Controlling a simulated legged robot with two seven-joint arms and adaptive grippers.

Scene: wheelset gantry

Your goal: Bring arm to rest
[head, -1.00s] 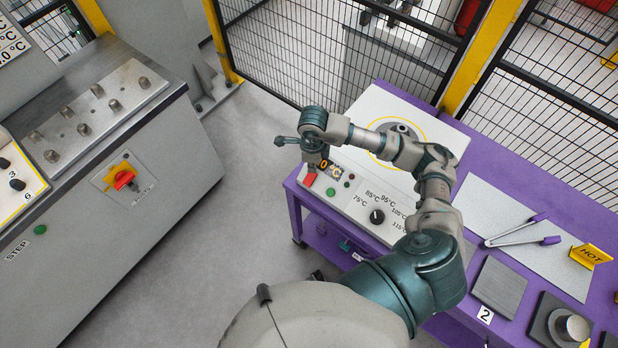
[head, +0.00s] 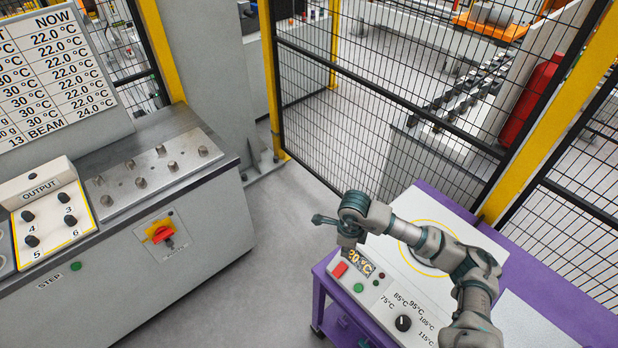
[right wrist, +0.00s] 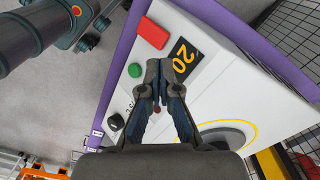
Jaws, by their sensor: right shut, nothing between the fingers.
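My right arm reaches in from the lower right of the head view, bent over the white heater panel (head: 385,308) on the purple bench. Its gripper (head: 350,244) hangs pointing down near the red button (head: 339,270) and the display (head: 360,262) reading 20 °C. In the right wrist view the gripper (right wrist: 160,68) has its fingertips together with nothing between them. The display (right wrist: 183,60) lies just beside the tips in that picture, and the red button (right wrist: 152,32) is above them. I cannot tell the exact height over the panel. My left gripper is not in view.
A grey cabinet with a red-yellow switch (head: 160,231) and an output panel (head: 45,215) stands at left. Mesh fencing (head: 370,120) with yellow posts rises behind the bench. Grey floor (head: 260,270) lies clear between the cabinet and bench.

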